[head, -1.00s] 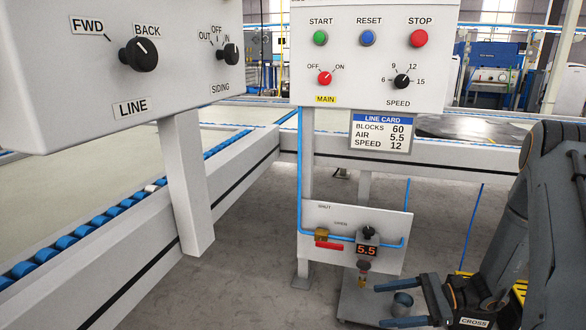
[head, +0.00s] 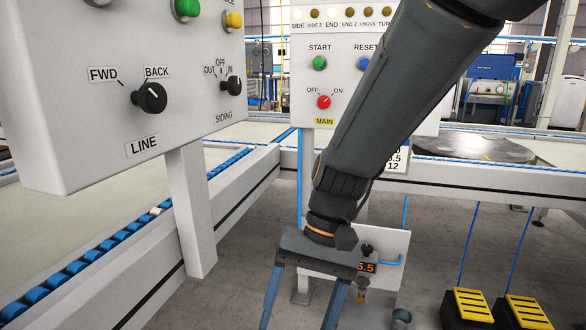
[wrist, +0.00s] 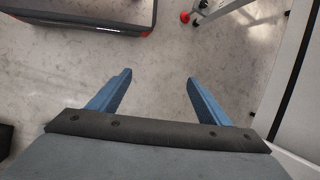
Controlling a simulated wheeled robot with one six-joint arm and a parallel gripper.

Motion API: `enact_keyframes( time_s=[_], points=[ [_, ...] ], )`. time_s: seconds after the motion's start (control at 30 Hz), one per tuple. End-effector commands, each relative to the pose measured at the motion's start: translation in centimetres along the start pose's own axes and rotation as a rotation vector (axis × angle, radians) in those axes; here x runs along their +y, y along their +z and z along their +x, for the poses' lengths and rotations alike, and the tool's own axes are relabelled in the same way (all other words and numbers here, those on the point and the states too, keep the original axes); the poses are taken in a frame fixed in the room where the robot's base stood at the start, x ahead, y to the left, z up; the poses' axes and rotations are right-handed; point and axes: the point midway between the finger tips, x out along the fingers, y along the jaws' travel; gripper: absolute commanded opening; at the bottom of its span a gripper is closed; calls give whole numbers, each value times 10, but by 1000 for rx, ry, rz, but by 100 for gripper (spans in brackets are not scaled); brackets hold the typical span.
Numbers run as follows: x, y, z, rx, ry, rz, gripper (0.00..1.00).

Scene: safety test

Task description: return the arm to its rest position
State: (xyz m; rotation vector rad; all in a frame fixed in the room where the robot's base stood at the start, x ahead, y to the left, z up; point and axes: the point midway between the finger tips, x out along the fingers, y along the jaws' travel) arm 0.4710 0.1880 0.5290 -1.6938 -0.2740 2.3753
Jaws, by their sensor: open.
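My gripper (head: 301,312) hangs in front of the control panels in the head view, pointing down, with its two blue fingers spread apart. In the wrist view my gripper (wrist: 160,80) is open, with nothing between the fingers and bare grey floor beyond them. My arm crosses the head view from the upper right to the lower middle.
A line control box (head: 90,120) stands close on the left, above a conveyor with blue rollers (head: 100,255). Two yellow-topped pedals (head: 470,303) sit on the floor at right. A dark-framed object (wrist: 80,25) and a stand with red feet (wrist: 205,8) show in the wrist view.

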Motion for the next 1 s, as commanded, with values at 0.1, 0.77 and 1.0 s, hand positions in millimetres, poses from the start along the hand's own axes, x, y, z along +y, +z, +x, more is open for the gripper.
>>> enact_keyframes(
  time_s=[0.1,0.77,1.0],
  points=[
    [-15,38,-8,72,75,-170,71],
    [-32,119,-24,280,222,-623,71],
    [-28,120,-47,287,228,-575,71]
  ],
)
